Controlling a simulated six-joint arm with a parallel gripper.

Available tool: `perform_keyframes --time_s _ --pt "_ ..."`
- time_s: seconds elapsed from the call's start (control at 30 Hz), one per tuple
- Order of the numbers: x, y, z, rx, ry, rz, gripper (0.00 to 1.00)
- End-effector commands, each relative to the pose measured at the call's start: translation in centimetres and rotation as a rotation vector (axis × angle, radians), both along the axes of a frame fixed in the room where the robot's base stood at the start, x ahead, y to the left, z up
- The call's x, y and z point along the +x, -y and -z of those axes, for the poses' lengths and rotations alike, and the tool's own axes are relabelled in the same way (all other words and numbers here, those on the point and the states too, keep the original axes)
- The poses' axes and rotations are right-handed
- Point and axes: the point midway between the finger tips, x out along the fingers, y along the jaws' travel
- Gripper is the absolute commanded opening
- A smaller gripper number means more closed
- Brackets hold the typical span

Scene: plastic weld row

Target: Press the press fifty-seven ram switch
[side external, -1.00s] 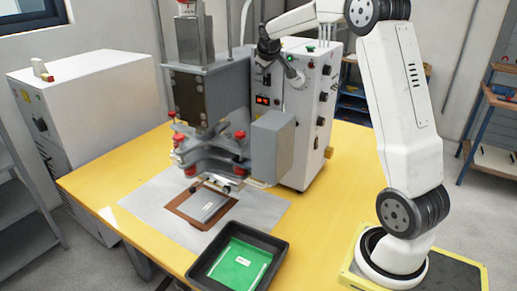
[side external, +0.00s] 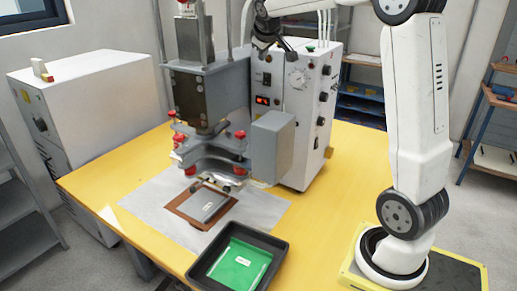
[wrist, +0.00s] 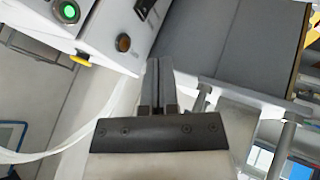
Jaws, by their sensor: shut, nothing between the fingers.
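The press (side external: 205,85) stands on the yellow table with a white control box (side external: 310,115) to its right. The box front carries a red lit display (side external: 262,99), a round gauge (side external: 298,77) and dark knobs. Labels are too small to read, so I cannot tell which control is the ram switch. My gripper (side external: 288,48) is high in front of the box's upper part, with no contact visible. In the wrist view its fingers (wrist: 158,75) are together and empty. That view also shows a green lit button (wrist: 68,8), an amber button (wrist: 123,42) and a black switch (wrist: 145,8).
A black tray (side external: 203,272) with a green piece stands at the front. A grey plate in a brown frame (side external: 186,208) lies below the press head. A grey box (side external: 272,140) juts out beside the press. The table's right part is clear.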

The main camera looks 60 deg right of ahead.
Motion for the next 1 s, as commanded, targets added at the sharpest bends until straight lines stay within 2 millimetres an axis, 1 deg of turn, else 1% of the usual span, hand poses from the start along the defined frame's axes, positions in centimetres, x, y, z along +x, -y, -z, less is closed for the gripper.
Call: perform_keyframes --time_s 0.03,0.2,0.43,0.73,0.83,0.97,1.0 --pt "-0.3 -0.3 -0.7 -0.001 0.003 -0.001 0.00" --pt "-1.0 -0.7 -2.2 0.001 0.001 0.000 0.00" --pt "-1.3 -1.0 -2.8 0.001 0.000 0.000 0.00" --pt "-1.3 -1.0 -2.8 0.002 0.000 -0.001 0.00" --pt "-1.2 -1.3 -2.4 0.006 -0.001 -0.006 0.00" --pt "-1.0 -2.5 -1.1 0.029 -0.008 -0.023 0.00" --pt "-1.0 -3.2 -0.4 0.041 -0.011 -0.032 0.00"
